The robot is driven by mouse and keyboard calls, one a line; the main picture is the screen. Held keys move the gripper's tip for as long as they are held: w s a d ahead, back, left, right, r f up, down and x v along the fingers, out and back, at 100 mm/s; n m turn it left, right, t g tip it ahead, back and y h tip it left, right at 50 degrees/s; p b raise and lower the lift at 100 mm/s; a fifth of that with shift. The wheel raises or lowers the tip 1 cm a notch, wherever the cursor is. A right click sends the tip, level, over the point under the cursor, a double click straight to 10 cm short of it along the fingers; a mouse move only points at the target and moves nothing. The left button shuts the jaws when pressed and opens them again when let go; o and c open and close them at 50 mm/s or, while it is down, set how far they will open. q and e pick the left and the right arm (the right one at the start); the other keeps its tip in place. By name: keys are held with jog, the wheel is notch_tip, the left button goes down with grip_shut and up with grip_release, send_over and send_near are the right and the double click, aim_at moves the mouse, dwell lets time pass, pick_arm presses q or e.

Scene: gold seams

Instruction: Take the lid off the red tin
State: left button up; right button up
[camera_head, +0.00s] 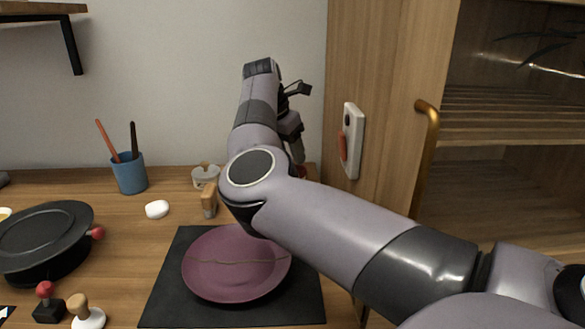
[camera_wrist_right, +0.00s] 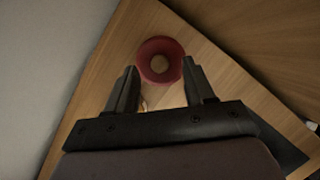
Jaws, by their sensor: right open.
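The red tin (camera_wrist_right: 160,46) is in the right wrist view as a round red shape on the wood surface, seen from above. A round brown part (camera_wrist_right: 160,64) shows at its middle; I cannot tell whether it is the lid's knob or something else. My right gripper (camera_wrist_right: 160,76) is open, its two fingers pointing toward the tin with a gap between them, and it holds nothing. In the head view my right gripper (camera_head: 294,128) is mostly hidden behind my arm at the back right of the counter. A red sliver (camera_head: 299,152) shows below it. My left gripper is not in view.
A purple plate (camera_head: 225,288) lies on a black mat (camera_head: 170,295). A black pan (camera_head: 45,235), a blue cup (camera_head: 130,177) with utensils, and a white object (camera_head: 157,209) are to the left. A wooden cabinet (camera_head: 375,90) with a brass handle (camera_head: 427,150) stands right.

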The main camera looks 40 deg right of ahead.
jog(key=shift+x, duration=1.15)
grip_shut()
jog(key=shift+r, duration=0.15)
